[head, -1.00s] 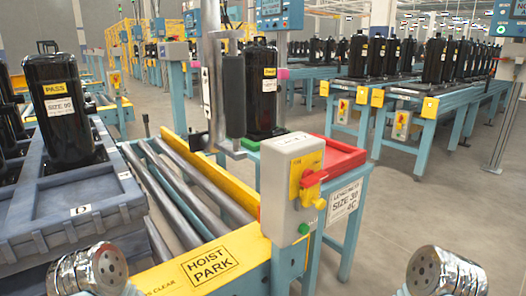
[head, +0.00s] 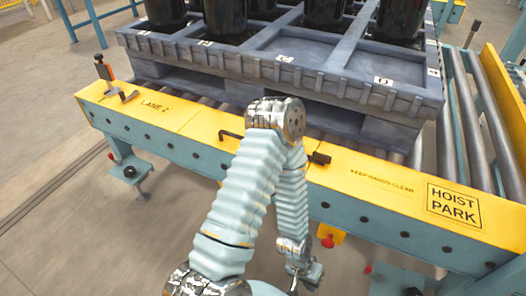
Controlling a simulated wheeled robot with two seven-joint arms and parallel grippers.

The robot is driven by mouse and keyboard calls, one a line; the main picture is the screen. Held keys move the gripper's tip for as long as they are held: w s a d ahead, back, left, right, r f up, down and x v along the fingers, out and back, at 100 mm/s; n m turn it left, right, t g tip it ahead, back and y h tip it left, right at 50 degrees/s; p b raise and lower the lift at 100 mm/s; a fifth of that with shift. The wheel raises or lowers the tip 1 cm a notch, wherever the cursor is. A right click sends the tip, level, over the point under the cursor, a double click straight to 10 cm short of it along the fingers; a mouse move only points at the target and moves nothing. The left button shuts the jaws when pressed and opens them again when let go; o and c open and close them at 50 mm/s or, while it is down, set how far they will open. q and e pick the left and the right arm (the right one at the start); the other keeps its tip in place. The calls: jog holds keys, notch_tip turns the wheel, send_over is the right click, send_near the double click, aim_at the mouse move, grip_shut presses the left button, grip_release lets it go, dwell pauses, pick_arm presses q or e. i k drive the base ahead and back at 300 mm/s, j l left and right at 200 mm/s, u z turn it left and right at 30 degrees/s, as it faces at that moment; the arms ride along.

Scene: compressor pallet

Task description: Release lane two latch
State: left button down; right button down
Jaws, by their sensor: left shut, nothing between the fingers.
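The yellow conveyor rail (head: 200,122) crosses the view and carries a "LANE 2" label near its left end. By that label stands a small upright black latch-like part with an orange-red piece (head: 105,72), with a short dark lever (head: 124,96) next to it. A dark bar end (head: 231,134) and a black block (head: 319,158) show either side of my arm's elbow; my arm hides what lies between. My left gripper (head: 306,274) hangs in front of the rail, below its top, shut and empty, touching nothing that I can see. My right gripper is out of view.
A grey pallet (head: 350,92) with black compressors sits on the rollers behind the rail. A "HOIST PARK" label (head: 453,203) marks the rail's right end. Floor at left is clear.

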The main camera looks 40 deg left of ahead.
aim_at(320, 159)
jog(key=u, duration=1)
